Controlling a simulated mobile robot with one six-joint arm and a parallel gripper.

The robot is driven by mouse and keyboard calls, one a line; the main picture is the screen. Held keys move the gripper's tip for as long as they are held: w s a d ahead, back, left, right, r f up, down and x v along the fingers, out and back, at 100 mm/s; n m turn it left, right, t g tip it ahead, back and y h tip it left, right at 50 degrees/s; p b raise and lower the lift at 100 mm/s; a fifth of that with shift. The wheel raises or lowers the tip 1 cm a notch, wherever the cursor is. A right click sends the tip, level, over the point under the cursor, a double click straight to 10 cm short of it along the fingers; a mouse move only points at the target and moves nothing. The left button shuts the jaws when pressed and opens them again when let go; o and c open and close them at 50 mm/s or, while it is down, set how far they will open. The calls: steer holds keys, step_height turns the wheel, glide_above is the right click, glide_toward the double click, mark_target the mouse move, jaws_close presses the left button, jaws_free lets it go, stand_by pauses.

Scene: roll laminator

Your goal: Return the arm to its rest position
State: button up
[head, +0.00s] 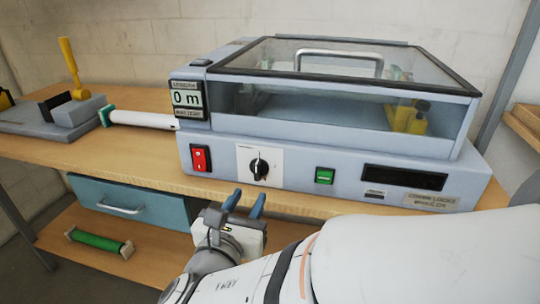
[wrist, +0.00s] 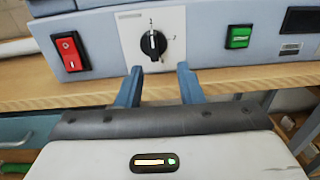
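My gripper (head: 245,202) is in front of the roll laminator (head: 300,185), near the bench's front edge and below the black rotary knob (head: 259,168). In the wrist view its two blue fingers (wrist: 159,88) stand apart with nothing between them. The knob (wrist: 153,43) shows just beyond the fingertips, and they look clear of it. My white arm reaches in from the lower right in the head view.
The laminator has a red switch (head: 201,158), a green button (head: 324,176), a dark display (head: 404,178) and a closed clear cover (head: 350,62). A white roll (head: 143,119) and a yellow-handled device (head: 80,108) are at left. Below are a blue drawer (head: 130,203) and green roll (head: 97,242).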

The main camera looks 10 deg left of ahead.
steer(key=w+d+m+g+h+p, duration=0.1)
steer(key=d+m+g+h+p, duration=0.55)
steer(key=d+m+g, duration=0.95)
steer(key=s+d+r+m+y+p, duration=0.3)
steer(key=d+m+y+p, duration=0.1)
steer(key=m, duration=0.5)
steer(key=s+d+r+m+y+p, duration=0.3)
steer(key=d+m+y+p, duration=0.1)
steer(key=m, duration=0.5)
steer(key=d+p, duration=0.1)
steer(key=d, duration=0.1)
steer(key=shift+s+d+r+m+t+p, duration=0.2)
steer(key=shift+s+d+m+t+p, duration=0.1)
steer(key=shift+m+t+p, duration=0.1)
steer(key=shift+a, duration=0.1)
